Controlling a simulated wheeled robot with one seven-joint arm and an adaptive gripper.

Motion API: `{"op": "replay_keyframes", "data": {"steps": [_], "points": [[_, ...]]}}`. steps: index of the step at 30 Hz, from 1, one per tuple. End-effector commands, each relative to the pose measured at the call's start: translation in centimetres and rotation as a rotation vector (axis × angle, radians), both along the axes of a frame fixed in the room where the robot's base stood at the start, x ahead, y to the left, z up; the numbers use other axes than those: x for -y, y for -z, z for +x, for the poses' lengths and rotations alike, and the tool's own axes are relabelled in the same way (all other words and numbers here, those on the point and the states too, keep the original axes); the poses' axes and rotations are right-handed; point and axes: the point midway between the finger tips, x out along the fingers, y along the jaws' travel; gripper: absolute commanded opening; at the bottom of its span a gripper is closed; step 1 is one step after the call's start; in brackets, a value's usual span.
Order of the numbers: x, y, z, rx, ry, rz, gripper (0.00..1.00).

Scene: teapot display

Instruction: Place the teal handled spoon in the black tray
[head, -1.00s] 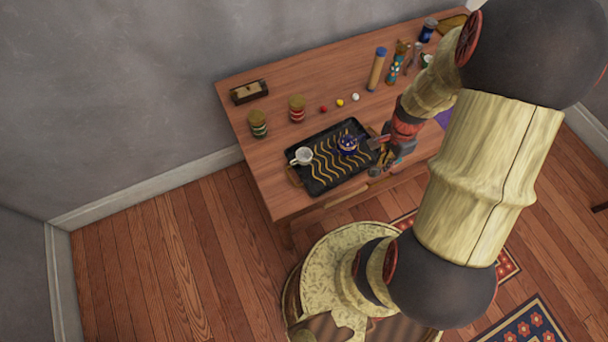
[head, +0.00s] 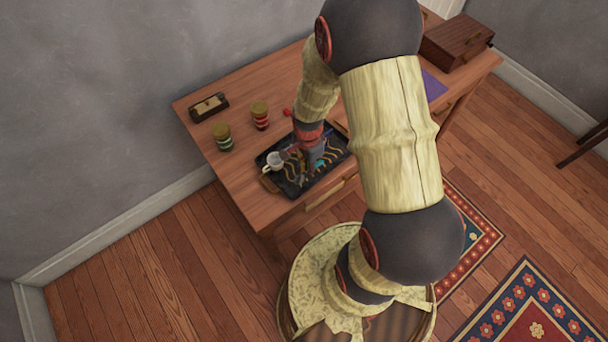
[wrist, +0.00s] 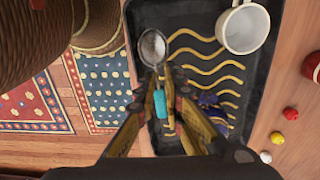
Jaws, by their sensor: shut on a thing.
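My gripper (wrist: 164,80) is shut on the teal handled spoon (wrist: 159,102). The teal handle lies between the fingers and the round, mesh-like bowl points away from them in the wrist view. The spoon is over the left part of the black tray (wrist: 145,12), which has gold wavy lines. I cannot tell whether the spoon touches the tray. In the head view my gripper (head: 308,165) is low over the tray (head: 291,190) and hides much of it; a bit of teal shows beside it.
A white mug (wrist: 243,28) stands on the tray, with a dark blue pot (wrist: 212,106) partly behind a finger. Red, yellow and white balls (wrist: 278,138) lie on the table beside the tray. Two striped jars (head: 222,138) and a small wooden box (head: 208,107) stand farther back.

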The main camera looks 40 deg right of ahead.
Motion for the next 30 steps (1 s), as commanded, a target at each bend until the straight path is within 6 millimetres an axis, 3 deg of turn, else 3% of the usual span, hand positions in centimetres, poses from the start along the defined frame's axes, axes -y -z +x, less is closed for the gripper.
{"op": "replay_keyframes", "data": {"steps": [7,13,26,27,30], "points": [[-0.8,1.3,0.7,0.001,-0.002,-0.001,0.0],[-0.9,4.3,0.7,0.0,0.0,0.0,0.0],[-0.9,4.8,0.8,0.001,0.0,-0.001,0.0],[-0.9,4.7,0.8,0.001,0.0,-0.001,0.12],[-0.9,4.6,0.8,0.001,0.0,-0.001,0.18]]}}
